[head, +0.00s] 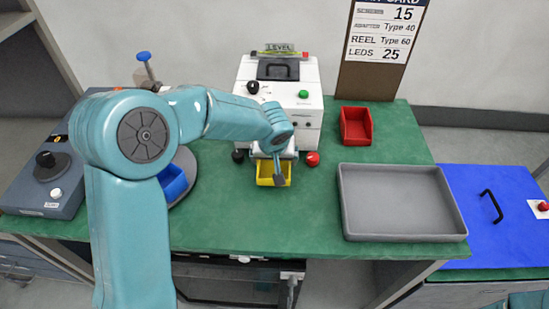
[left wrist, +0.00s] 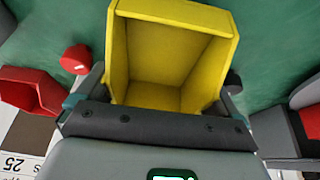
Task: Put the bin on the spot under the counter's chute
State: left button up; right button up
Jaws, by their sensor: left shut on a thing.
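The yellow bin (head: 265,180) is on or just above the green bench mat, right in front of the white machine (head: 305,82), which seems to be the counter. My left gripper (head: 279,168) is shut on the bin, reaching down over it from the left. In the left wrist view the bin (left wrist: 170,60) is empty, its open side visible, with a gripper finger on either side of it. The chute and the spot below it are mostly hidden by my arm and the bin. My right gripper is not in view.
A red ball (head: 312,159) and a black ball (head: 238,155) flank the bin closely. A red bin (head: 355,127) and a grey tray (head: 452,232) stand to the right. A blue bin (head: 172,182) is at left, partly behind my arm. The mat before the machine is clear.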

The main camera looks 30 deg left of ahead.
pick_arm(q)
jog(key=shift+f, duration=0.15)
jog(key=o, duration=0.7)
jog(key=shift+s, duration=0.1)
notch_tip(320, 180, up, 2)
jog(key=p, duration=0.2)
jog(key=shift+p, duration=0.3)
jog(key=b+v, duration=0.1)
jog(key=v, duration=1)
